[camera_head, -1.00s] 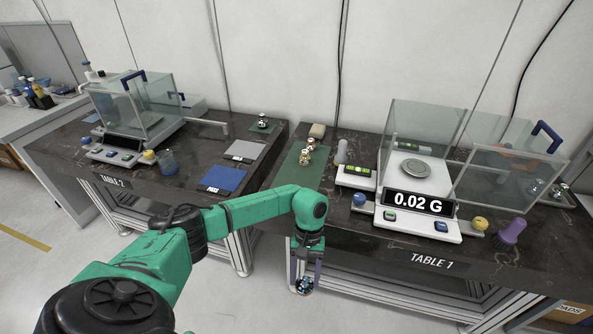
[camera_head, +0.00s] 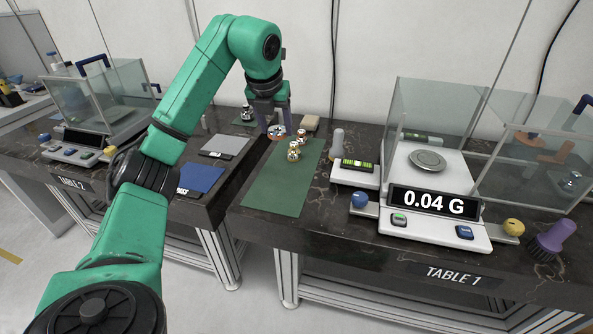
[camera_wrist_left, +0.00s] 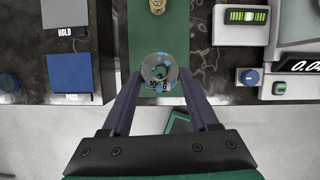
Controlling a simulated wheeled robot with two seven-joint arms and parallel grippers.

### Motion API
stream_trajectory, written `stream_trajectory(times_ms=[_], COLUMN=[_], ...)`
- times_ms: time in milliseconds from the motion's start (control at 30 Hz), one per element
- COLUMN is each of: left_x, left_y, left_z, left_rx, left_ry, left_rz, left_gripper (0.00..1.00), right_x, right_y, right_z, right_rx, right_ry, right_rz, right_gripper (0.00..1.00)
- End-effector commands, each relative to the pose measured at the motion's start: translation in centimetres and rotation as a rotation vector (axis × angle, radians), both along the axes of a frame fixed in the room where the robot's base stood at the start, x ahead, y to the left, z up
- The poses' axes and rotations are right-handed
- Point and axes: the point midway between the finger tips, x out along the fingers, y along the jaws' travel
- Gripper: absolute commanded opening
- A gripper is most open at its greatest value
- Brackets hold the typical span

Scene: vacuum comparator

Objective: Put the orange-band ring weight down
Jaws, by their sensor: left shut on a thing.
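In the left wrist view the ring (camera_wrist_left: 159,72) sits between the two fingertips. It appears over the near part of the green mat (camera_wrist_left: 150,30). In the head view the green mat (camera_head: 275,190) lies on the left end of Table 1. The gripper hangs near its far left edge. Whether the ring touches anything below is hard to tell. My right gripper is not in view.
Two shiny weights (camera_head: 294,153) stand on the mat's far part. The balance (camera_head: 430,215) reads 0.04 G, its pan (camera_head: 427,161) empty. A blue pad (camera_head: 201,178) and grey pad (camera_head: 223,145) lie on Table 2. The mat's near half is clear.

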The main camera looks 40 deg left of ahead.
Motion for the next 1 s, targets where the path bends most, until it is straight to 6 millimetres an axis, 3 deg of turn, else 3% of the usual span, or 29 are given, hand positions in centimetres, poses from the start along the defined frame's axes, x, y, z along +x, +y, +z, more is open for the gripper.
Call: stream_trajectory(times_ms=[67, 167, 500, 600, 900, 1000], left_x=[-0.2, -0.4, -0.6, -0.6, -0.5, -0.5], left_y=[0.5, 0.7, 0.7, 0.7, 0.7, 0.7], left_z=[0.6, -0.6, -11.7, -14.1, -19.0, -19.1], left_rx=[-0.002, -0.001, 0.0, -0.001, -0.002, -0.002], left_ry=[-0.002, 0.004, 0.011, 0.008, 0.005, 0.002], left_rz=[0.089, 0.129, 0.125, 0.124, 0.123, 0.123], left_gripper=[0.01, 0.01, 0.01, 0.01, 0.01, 0.01], right_x=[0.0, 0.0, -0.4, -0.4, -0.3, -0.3], right_y=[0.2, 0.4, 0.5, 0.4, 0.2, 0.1], right_z=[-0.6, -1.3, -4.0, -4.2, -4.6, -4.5], right_rx=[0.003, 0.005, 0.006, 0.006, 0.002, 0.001], right_ry=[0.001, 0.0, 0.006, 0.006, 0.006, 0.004], right_rz=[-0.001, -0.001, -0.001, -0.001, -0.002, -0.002], right_gripper=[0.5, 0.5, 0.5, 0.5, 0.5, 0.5])
